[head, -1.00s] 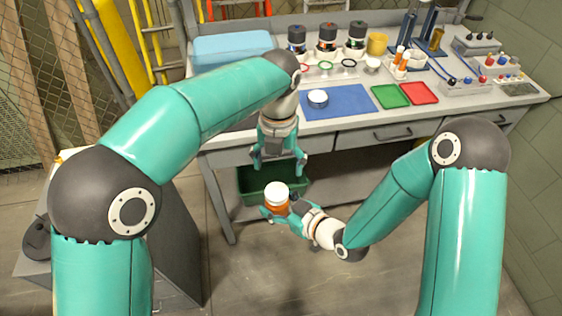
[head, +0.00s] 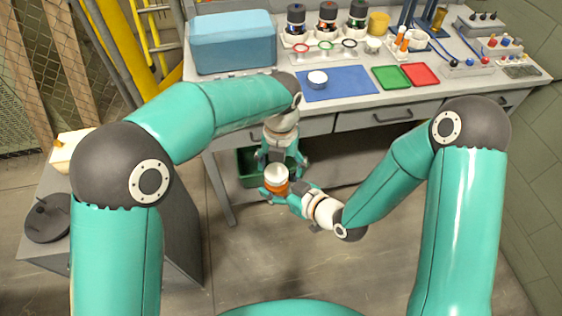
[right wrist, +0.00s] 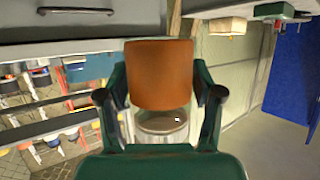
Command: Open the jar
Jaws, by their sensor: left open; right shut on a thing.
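The jar (head: 274,185) has an orange body and a white lid (head: 276,172). My right gripper (head: 279,193) is shut on the jar's body and holds it in the air in front of the bench. In the right wrist view the orange body (right wrist: 160,75) sits between the two green fingers (right wrist: 160,97), with the pale lid (right wrist: 162,122) beyond it. My left gripper (head: 281,165) points down just above and behind the lid, with its fingers apart. The head view does not show clearly whether its fingertips touch the lid.
The bench holds a blue mat (head: 345,84) with a small white round container (head: 317,79), a green tray (head: 391,78), a red tray (head: 421,75) and a blue box (head: 233,42). A green bin (head: 248,170) stands below the bench. The floor in front is clear.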

